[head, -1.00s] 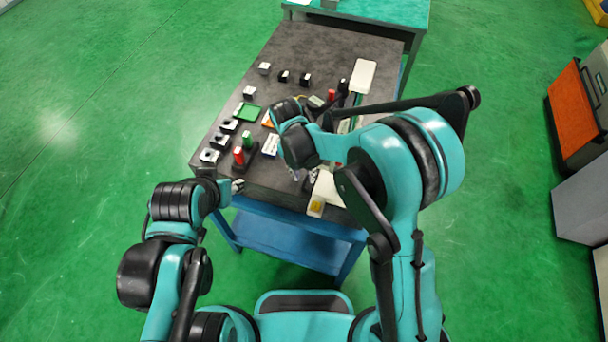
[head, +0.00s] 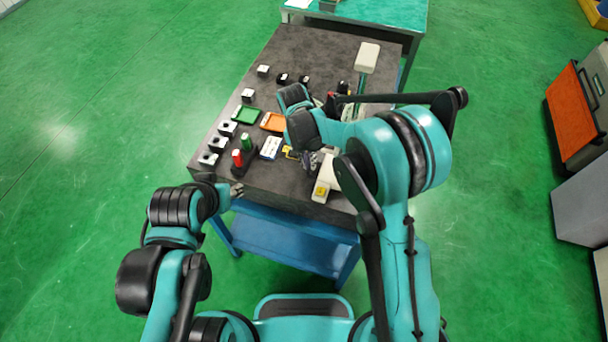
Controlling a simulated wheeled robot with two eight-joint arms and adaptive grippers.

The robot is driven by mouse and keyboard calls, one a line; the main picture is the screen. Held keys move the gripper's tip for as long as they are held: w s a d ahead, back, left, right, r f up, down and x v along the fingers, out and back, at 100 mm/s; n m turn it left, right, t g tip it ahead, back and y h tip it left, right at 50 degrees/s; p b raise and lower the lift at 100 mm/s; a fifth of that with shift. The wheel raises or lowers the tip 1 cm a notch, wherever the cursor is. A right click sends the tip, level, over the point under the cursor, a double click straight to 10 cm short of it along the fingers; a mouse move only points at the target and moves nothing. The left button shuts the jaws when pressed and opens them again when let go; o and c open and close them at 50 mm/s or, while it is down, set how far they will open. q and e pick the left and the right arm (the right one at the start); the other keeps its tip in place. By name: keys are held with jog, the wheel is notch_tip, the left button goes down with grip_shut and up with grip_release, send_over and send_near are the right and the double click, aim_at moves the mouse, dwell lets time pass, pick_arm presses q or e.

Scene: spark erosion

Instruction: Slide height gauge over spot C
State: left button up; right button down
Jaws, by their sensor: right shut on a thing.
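The height gauge has a cream base with a yellow patch (head: 325,188) near the table's front right. Its cream cap (head: 367,57) shows higher in the picture, with a thin greenish post below it. My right arm hides the middle of the gauge. My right gripper (head: 312,160) is at the left side of the base and is shut on the gauge; the contact is partly hidden. My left gripper (head: 236,190) hangs by the table's front left edge, apart from the gauge, its jaws too small to read. I cannot make out spot C.
On the dark table (head: 300,55) are a green tray (head: 245,116), an orange tray (head: 273,122), a white-and-blue item (head: 270,147), and a red piece (head: 237,157) and green piece (head: 246,141) in a holder. Several dark-and-white blocks stand left.

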jog(key=shift+w+d+f, duration=0.1)
jog(key=shift+w+d, duration=0.15)
jog(key=shift+w, duration=0.7)
jog(key=c, duration=1.8)
grip_release()
jog(key=shift+o, duration=1)
jog(key=shift+w+d, duration=0.1)
jog(key=shift+w, duration=0.05)
